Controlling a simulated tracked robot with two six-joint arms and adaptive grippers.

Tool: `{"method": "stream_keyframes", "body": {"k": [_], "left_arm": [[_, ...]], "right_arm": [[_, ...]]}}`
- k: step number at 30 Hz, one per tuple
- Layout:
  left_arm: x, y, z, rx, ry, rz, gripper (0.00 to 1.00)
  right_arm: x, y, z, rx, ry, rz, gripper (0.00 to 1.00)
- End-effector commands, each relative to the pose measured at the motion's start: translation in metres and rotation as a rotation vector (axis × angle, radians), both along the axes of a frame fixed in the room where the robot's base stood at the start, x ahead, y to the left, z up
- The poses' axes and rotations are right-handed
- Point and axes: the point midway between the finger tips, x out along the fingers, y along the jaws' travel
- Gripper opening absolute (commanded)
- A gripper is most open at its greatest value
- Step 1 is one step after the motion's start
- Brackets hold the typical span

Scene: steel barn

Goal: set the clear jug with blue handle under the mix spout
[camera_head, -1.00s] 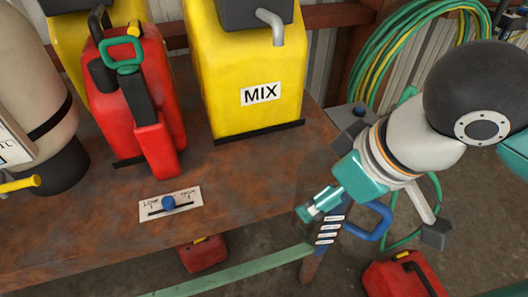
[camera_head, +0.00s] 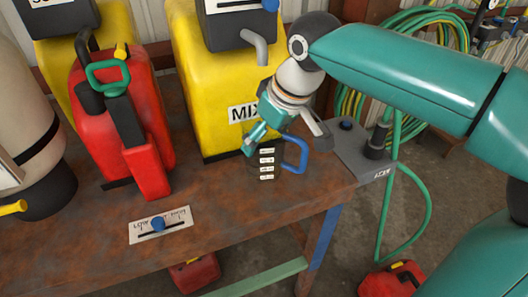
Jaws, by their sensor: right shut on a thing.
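The clear jug (camera_head: 266,165) has a blue handle on its right side and a column of white labels. My right gripper (camera_head: 254,141) is shut on it from above, and the jug looks upright. It is in front of the yellow MIX tank (camera_head: 205,110), near its lower right corner. The grey mix spout (camera_head: 256,46) bends down from the tank top, well above the jug and slightly left of it. I cannot tell whether the jug's base touches the workbench (camera_head: 215,193). My left gripper is out of view.
A red can (camera_head: 118,125) with a green handle stands left of the MIX tank. A slider plate (camera_head: 160,225) with a blue knob lies near the bench front. A grey box (camera_head: 362,150) is right of the jug. Bare bench top lies in front of the tank.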

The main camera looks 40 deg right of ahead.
Motion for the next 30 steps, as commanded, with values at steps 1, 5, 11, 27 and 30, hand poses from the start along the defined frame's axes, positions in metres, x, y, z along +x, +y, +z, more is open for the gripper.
{"method": "stream_keyframes", "body": {"k": [1, 5, 11, 27, 30], "left_arm": [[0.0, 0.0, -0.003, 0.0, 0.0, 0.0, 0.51], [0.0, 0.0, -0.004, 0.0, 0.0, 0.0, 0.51], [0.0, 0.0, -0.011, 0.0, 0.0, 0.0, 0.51], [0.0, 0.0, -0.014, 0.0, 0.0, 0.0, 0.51], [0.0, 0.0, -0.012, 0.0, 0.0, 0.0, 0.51]], "right_arm": [[0.0, 0.0, -0.007, 0.0, -0.001, -0.001, 0.45], [0.0, 0.0, -0.014, -0.001, -0.002, 0.0, 0.45], [-0.001, 0.0, -0.04, -0.001, 0.001, -0.001, 0.45], [0.007, -0.002, -0.055, 0.0, -0.003, -0.002, 0.45], [0.007, -0.002, -0.053, 0.0, -0.002, -0.002, 0.98]]}}
